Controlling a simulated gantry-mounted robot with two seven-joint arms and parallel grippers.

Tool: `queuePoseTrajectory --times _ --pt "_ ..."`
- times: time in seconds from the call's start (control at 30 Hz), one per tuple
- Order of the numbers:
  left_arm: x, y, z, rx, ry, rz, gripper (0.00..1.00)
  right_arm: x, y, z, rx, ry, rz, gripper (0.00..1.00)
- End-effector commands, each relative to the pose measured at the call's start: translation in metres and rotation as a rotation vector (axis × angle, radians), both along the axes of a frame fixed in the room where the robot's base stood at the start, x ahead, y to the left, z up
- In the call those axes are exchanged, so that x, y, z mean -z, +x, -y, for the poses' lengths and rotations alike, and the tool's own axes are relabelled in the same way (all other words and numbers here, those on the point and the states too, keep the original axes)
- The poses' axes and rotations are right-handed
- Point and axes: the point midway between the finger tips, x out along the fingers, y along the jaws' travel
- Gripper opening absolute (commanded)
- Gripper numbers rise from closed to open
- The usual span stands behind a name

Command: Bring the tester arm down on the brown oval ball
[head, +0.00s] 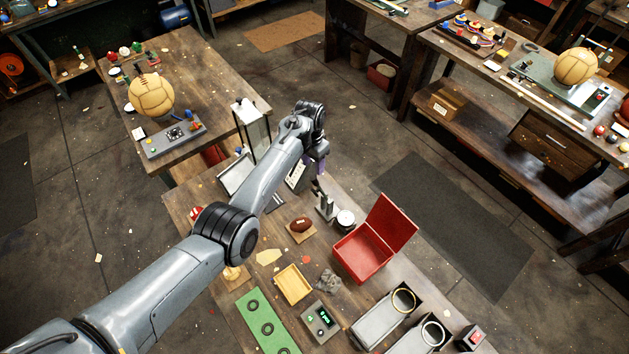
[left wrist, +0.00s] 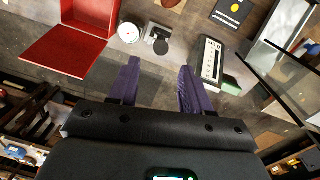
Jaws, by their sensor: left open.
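My left gripper (head: 319,170) is beyond the tester and above the bench's far edge. In the left wrist view its purple fingers (left wrist: 160,88) are apart and empty. The tester (left wrist: 160,40) and dial (left wrist: 129,32) show ahead of them. My right gripper is not in view.
An open red box (head: 362,252) stands right of the tester, its lid raised. A white-faced panel (head: 297,175) stands left of my gripper.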

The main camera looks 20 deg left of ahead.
Motion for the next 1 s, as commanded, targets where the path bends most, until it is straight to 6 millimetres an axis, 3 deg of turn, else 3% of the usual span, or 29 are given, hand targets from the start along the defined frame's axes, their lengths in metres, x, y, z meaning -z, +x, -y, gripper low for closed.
queuePoseTrajectory --times 0.03,0.6,1.0 --pt "0.012 0.000 0.001 0.000 0.000 -0.001 0.48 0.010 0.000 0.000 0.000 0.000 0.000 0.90" --pt "0.083 -0.002 0.005 0.000 0.001 0.000 0.48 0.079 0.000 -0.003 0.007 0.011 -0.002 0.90" --pt "0.091 -0.002 0.005 0.000 0.001 0.000 0.48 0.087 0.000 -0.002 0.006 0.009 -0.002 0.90"
